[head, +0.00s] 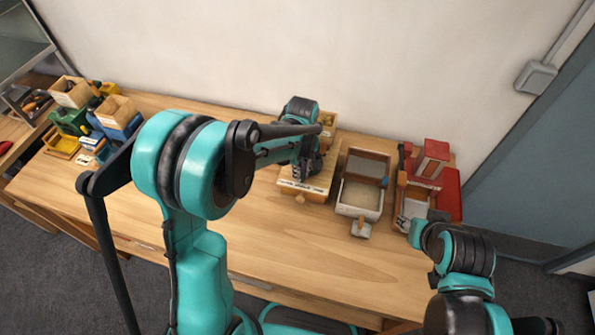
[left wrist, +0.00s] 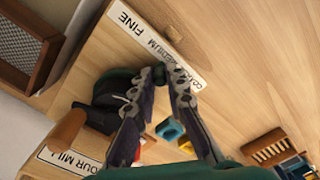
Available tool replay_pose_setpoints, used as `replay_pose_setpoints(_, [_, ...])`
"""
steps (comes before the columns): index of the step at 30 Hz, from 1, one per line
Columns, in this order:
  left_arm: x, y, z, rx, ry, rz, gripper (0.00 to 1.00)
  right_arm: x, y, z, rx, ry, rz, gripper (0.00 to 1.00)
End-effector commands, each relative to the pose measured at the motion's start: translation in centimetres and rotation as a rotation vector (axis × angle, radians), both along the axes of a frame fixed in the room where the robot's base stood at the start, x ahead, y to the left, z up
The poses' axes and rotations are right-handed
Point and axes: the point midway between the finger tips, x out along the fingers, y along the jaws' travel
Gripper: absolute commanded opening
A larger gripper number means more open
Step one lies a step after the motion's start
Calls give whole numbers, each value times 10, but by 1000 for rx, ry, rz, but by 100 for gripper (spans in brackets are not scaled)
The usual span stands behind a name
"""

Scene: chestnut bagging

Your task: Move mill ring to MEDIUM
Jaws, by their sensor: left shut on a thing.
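The flour mill stands at the back middle of the bench, with a white FINE–MEDIUM–COARSE scale strip (head: 303,186) along its front. The strip (left wrist: 155,42) also shows in the left wrist view. The dark mill ring (left wrist: 112,88) lies beside the strip there, partly hidden by my fingers. My left gripper (head: 302,172) is over the mill from above. In the left wrist view its fingertips (left wrist: 168,76) are shut on part of the ring, close to the MEDIUM and COARSE end. The exact setting is hidden. My right arm is at the lower right, its jaws unclear.
A tray with a grey screen (head: 362,194) stands right of the mill. Farther right is a red and wood device (head: 431,158). Green, blue and yellow devices with wooden boxes (head: 115,112) stand at the far left. The front middle of the bench (head: 340,255) is clear.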

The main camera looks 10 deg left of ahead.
Motion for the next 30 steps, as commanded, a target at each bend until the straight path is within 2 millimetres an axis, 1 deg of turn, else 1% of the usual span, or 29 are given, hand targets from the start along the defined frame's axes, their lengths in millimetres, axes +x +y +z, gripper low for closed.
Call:
replay_pose_setpoints(3, [0, -4, 0, 0, 0, 57, 0, 0, 0, -2, 0, 0, 0, 40])
replay_pose_setpoints(9, [-1, -9, 0, 0, -1, 118, 0, 0, 0, -3, 0, 0, 0, 40])
replay_pose_setpoints(23, [-1, -10, 0, -1, -1, 137, 0, 0, 0, -3, 0, 0, 0, 40])
replay_pose_setpoints(24, [-1, -10, 0, -1, -1, 137, 16, 0, 0, -3, 0, 0, 0, 40])
replay_pose_setpoints(25, [-1, -10, 0, -1, -1, 137, 22, 0, 0, -3, 0, 0, 0, 40])
replay_pose_setpoints(30, [-1, -9, 0, -1, -1, 137, 22, 0, 0, -3, 0, 0, 0, 40])
